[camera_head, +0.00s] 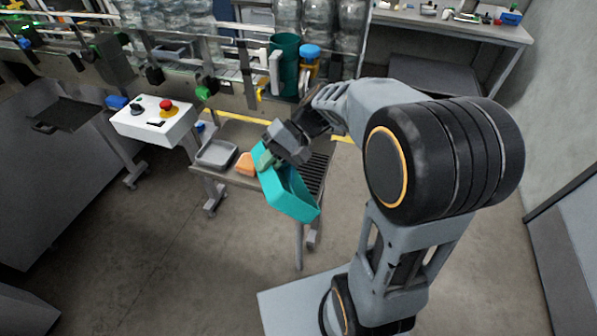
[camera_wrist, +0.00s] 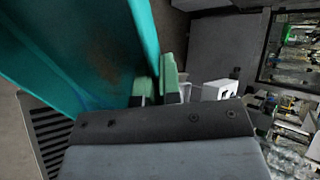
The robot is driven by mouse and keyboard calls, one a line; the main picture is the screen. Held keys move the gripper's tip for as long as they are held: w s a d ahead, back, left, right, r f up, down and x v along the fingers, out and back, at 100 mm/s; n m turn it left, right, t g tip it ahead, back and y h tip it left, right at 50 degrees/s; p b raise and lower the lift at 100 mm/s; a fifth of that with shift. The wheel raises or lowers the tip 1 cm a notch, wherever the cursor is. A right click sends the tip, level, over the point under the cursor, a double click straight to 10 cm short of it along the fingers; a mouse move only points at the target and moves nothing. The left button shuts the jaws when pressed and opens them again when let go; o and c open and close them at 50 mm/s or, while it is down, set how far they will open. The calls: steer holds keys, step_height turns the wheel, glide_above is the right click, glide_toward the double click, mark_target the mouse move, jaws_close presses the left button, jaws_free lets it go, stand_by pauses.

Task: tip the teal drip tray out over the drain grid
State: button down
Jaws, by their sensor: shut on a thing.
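The teal drip tray (camera_head: 292,198) hangs tilted in the air above the small table, its near end lower than its far end. My gripper (camera_head: 268,158) is shut on the tray's far left wall. In the wrist view my gripper's pale green fingers (camera_wrist: 160,82) pinch the edge of the teal tray (camera_wrist: 75,45), which fills the upper left. A brownish stain shows on the tray's surface there. The dark slatted drain grid (camera_head: 316,172) is at the table's right end, partly hidden behind the tray. It also shows in the wrist view (camera_wrist: 48,135).
A grey tray (camera_head: 216,154) and an orange sponge-like block (camera_head: 245,164) lie on the table left of the teal tray. A white control box (camera_head: 155,120) with a red button stands further left. The conveyor line with large bottles runs behind.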

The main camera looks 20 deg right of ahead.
steer(key=shift+w+d+r+y, duration=0.15)
steer(key=shift+d+r+y, duration=0.25)
steer(key=shift+d+y, duration=0.3)
steer(key=shift+w+d+r+y, duration=0.2)
steer(key=shift+d+r+y, duration=0.1)
steer(key=shift+d+y, duration=0.45)
steer(key=shift+w+d+r+g+y, duration=0.1)
steer(key=shift+d+g+y, duration=0.15)
steer(key=shift+d+y, duration=0.15)
steer(key=shift+w+d+r+g+y, duration=0.1)
steer(key=shift+d+g+y, duration=0.15)
steer(key=shift+d, duration=0.2)
